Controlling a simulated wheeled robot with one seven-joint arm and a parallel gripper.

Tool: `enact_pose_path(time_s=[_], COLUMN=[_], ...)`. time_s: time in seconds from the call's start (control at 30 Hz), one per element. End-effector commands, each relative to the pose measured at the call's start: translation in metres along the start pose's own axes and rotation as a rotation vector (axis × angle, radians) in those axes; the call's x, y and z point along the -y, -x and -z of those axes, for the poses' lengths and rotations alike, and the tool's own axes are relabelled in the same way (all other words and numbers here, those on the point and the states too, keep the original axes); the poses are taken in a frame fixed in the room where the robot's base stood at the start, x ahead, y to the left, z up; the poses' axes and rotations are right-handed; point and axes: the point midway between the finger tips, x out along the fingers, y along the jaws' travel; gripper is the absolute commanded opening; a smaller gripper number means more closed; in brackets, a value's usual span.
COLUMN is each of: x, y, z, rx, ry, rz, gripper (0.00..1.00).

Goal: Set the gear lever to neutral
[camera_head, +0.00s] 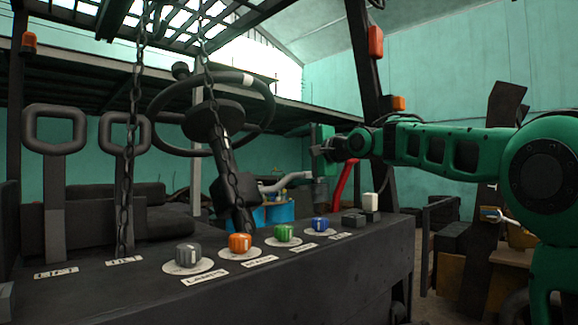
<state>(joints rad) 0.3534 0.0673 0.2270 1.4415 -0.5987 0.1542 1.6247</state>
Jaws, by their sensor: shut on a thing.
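My gripper (322,150) reaches in from the right, beyond the row of knobs and to the right of the steering wheel. It is shut on the top of a slim grey upright piece (320,188), which looks like the gear lever. The grip is small and dark in this view, so the exact contact is hard to make out. The lever's base is hidden behind the dashboard, and I cannot read its gear position. A red lever (343,183) stands just to the right of it.
The steering wheel (262,92) and its column (225,150) are left of my gripper. Hanging chains (205,50) cross the view. Grey, orange, green and blue knobs (240,243) line the dashboard. Two looped levers (54,150) stand at left. A dark post (366,60) rises behind my arm.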

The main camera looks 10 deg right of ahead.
Motion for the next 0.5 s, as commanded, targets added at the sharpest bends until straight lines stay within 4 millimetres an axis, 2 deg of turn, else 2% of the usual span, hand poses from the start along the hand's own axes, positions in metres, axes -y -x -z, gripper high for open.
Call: enact_pose_path(time_s=[0.03,0.5], x=[0.026,0.022], y=[0.008,0.036], z=[-0.023,-0.019], rx=[0.031,0.028], ry=[0.020,0.021], rz=[0.048,0.046], gripper=[0.82,0.82])
